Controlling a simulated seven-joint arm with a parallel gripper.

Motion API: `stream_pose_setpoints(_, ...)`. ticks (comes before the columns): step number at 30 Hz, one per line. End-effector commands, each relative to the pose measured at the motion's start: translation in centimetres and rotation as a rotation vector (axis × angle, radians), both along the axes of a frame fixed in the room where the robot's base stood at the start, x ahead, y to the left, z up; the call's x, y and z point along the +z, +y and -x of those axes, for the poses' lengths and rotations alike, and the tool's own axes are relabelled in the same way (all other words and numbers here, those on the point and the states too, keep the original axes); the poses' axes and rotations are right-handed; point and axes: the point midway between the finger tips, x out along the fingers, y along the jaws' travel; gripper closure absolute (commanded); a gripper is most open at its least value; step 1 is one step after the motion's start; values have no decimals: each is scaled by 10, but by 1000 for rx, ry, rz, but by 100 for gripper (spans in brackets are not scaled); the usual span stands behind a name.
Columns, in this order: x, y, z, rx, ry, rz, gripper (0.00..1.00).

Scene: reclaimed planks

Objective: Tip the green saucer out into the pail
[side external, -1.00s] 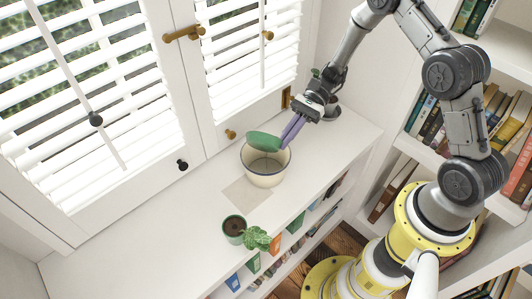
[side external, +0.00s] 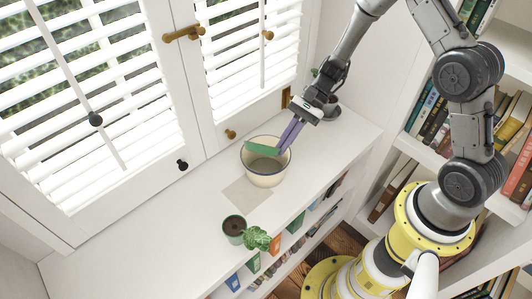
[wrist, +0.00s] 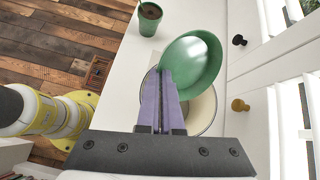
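The green saucer (side external: 263,148) is held over the mouth of the cream pail (side external: 264,180), which has a dark rim. The saucer is tilted and looks nearly edge-on in the side view. In the wrist view the saucer (wrist: 195,60) shows a smooth, shiny green face, with nothing visible on it. My gripper (side external: 283,147) has purple fingers shut on the saucer's rim. The wrist view shows the fingertips (wrist: 163,74) meeting at the saucer's edge. The pail (wrist: 207,112) is partly hidden behind the fingers and saucer. I cannot make out any contents in it.
A green pot with soil (side external: 234,226) and a leafy plant (side external: 257,238) stand near the counter's front edge. A flat beige patch (side external: 247,194) lies beside the pail. Shuttered windows are behind. The white counter (side external: 130,240) is clear to the left.

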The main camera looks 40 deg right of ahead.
Motion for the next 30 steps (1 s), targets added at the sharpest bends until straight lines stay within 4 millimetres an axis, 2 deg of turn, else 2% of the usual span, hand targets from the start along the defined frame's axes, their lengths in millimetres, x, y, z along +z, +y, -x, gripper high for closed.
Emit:
stream_pose_setpoints(5, 0, 2, 1, 0, -19, 30, 100)
stream_pose_setpoints(14, -5, 15, 9, 3, -115, 196, 100)
stream_pose_setpoints(20, -9, 32, 19, 3, -184, 313, 100)
stream_pose_setpoints(28, 0, 51, 29, 2, -267, 452, 100)
stream_pose_setpoints(30, -3, 55, 32, 1, -285, 486, 100)
